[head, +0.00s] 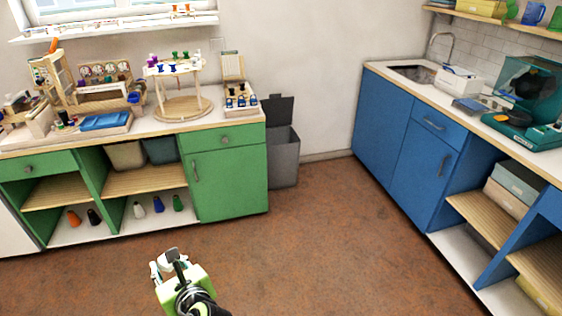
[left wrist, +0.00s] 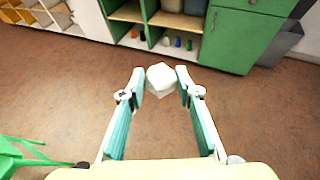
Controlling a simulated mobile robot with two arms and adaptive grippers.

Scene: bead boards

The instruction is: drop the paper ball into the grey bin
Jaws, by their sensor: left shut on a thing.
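My left gripper (head: 167,262) is low in the head view, held over the open brown floor. In the left wrist view its fingers (left wrist: 161,82) are shut on the white, faceted paper ball (left wrist: 161,78) at their tips. In the head view the ball is hard to make out at the gripper. The grey bin (head: 285,160) stands on the floor at the right end of the green cabinet, against the wall, with its dark lid raised. It shows partly at the upper right of the left wrist view (left wrist: 279,46). My right gripper is in neither view.
The green cabinet (head: 230,182) runs along the back left, with a cluttered worktop and open shelves. A blue cabinet (head: 382,127) with a sink stands on the right. Brown floor (head: 310,230) lies clear between them. A green object (left wrist: 25,158) shows at the lower left of the wrist view.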

